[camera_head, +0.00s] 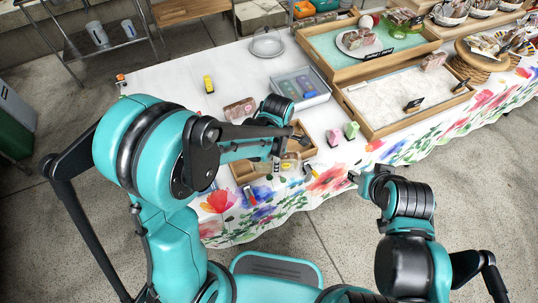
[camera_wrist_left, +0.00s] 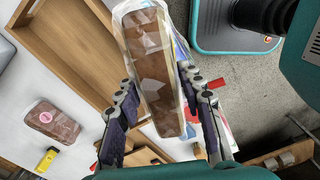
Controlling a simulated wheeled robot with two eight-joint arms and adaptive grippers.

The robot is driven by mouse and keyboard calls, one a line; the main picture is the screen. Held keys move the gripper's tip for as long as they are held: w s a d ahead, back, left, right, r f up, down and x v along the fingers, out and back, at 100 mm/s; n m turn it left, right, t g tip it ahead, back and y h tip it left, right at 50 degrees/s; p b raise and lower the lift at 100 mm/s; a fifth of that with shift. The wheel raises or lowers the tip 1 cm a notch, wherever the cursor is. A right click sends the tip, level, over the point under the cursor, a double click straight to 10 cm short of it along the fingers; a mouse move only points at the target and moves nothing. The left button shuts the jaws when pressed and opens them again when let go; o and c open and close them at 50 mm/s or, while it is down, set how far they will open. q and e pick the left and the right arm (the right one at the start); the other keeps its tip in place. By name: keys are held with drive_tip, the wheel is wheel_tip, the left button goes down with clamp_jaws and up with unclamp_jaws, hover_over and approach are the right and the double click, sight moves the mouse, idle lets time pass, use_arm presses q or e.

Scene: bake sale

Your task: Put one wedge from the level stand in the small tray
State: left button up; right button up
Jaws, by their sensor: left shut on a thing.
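My left gripper (camera_wrist_left: 160,112) is shut on a clear-wrapped brown piece (camera_wrist_left: 156,70), seen close in the left wrist view. It looks like a long bar or wedge; I cannot tell its exact shape. In the head view the left gripper (camera_head: 287,152) is over the small wooden tray (camera_head: 240,170), and my arm hides much of the tray. In the wrist view the piece overlaps the wooden tray's (camera_wrist_left: 62,40) right edge, and I cannot tell its height above it. My right gripper (camera_head: 355,178) is off the table's front edge; its fingers are too small to read.
A marble-floored wooden stand (camera_head: 385,100) holds a pinkish wedge at its far corner. Behind it is a turquoise-floored stand (camera_head: 325,45) with a plate of pieces. A pink block (camera_head: 333,138) and a green block (camera_head: 351,130) stand nearby. A wrapped package (camera_head: 240,108) lies left.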

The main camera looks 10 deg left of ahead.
use_arm(q)
drive_tip(key=w+a+f+b, duration=0.1)
drive_tip(key=w+a+f, duration=0.1)
drive_tip(key=a, duration=0.1)
drive_tip(key=w+a+f+b, duration=0.1)
drive_tip(key=w+a+f, duration=0.1)
drive_tip(key=a, duration=0.1)
drive_tip(key=w+a+f+b, duration=0.1)
drive_tip(key=w+a+f, duration=0.1)
drive_tip(key=a, duration=0.1)
drive_tip(key=shift+a+f+b, duration=0.15)
drive_tip(key=shift+f+b, duration=0.15)
drive_tip(key=shift+f, duration=0.1)
wheel_tip(320, 180, down, 4)
drive_tip(key=shift+f+b, duration=0.1)
drive_tip(key=shift+b, duration=0.9)
drive_tip(key=shift+f, duration=0.1)
drive_tip(key=o, duration=0.7)
drive_tip(key=shift+o, duration=0.2)
